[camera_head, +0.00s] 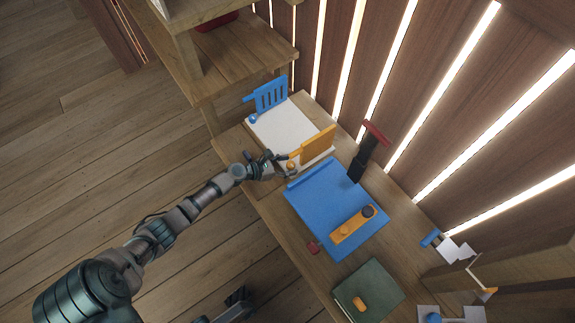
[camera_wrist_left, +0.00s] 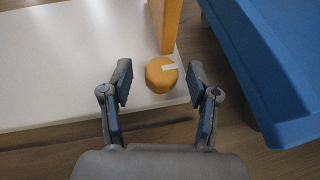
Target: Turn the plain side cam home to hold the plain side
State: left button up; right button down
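The orange plain side (camera_head: 312,146) stands upright on the white base (camera_head: 275,130). Its lower part also shows in the left wrist view (camera_wrist_left: 165,25). The orange cam (camera_head: 291,166), a round knob with a pale mark on top, sits at its near end; in the left wrist view the cam (camera_wrist_left: 160,76) lies close to the white base's edge. My left gripper (camera_head: 276,162) is open, its fingertips on either side of the cam with gaps visible. Dark parts at the bottom of the head view look like my right gripper (camera_head: 236,303); its finger state is unclear.
A blue slotted side (camera_head: 270,94) with a blue cam (camera_head: 253,118) is at the base's far end. A blue panel (camera_head: 318,193) with an orange bar (camera_head: 349,228) lies beside the base. A black, red-topped tool (camera_head: 362,161) stands behind it. A green board (camera_head: 384,289) lies nearer.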

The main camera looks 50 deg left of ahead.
pick_arm(q)
jog(key=shift+s+a, duration=0.1)
jog(key=shift+s, duration=0.2)
jog(key=v, duration=1.1)
jog(key=shift+s, duration=0.2)
jog(key=shift+r, duration=0.1)
